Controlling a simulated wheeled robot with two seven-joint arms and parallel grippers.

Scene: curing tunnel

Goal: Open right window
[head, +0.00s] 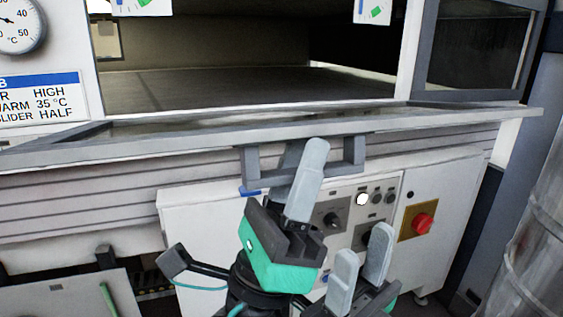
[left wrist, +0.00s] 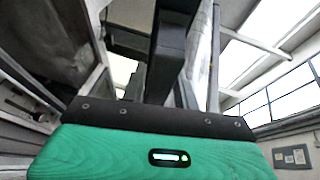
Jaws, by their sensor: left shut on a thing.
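The window sash (head: 430,121) sticks out toward me as a nearly flat, grey-framed pane below a wide opening into the tunnel. Its grey bar handle (head: 353,158) hangs under the front edge. My left gripper (head: 307,170), with a green body, is shut on the handle from below; its finger hides part of the bar. In the left wrist view, the green body fills the bottom and dark bars rise in front of it; the grip itself is hard to make out. My right gripper (head: 361,265) is low, right of the left one, with its two grey fingers apart and empty.
A control panel with knobs (head: 332,220) and a red emergency button (head: 422,224) is behind and below the handle. A dial gauge (head: 18,25) and a settings label (head: 42,97) are at left. A grey drum (head: 525,210) stands at far right. The tunnel floor (head: 230,88) looks bare.

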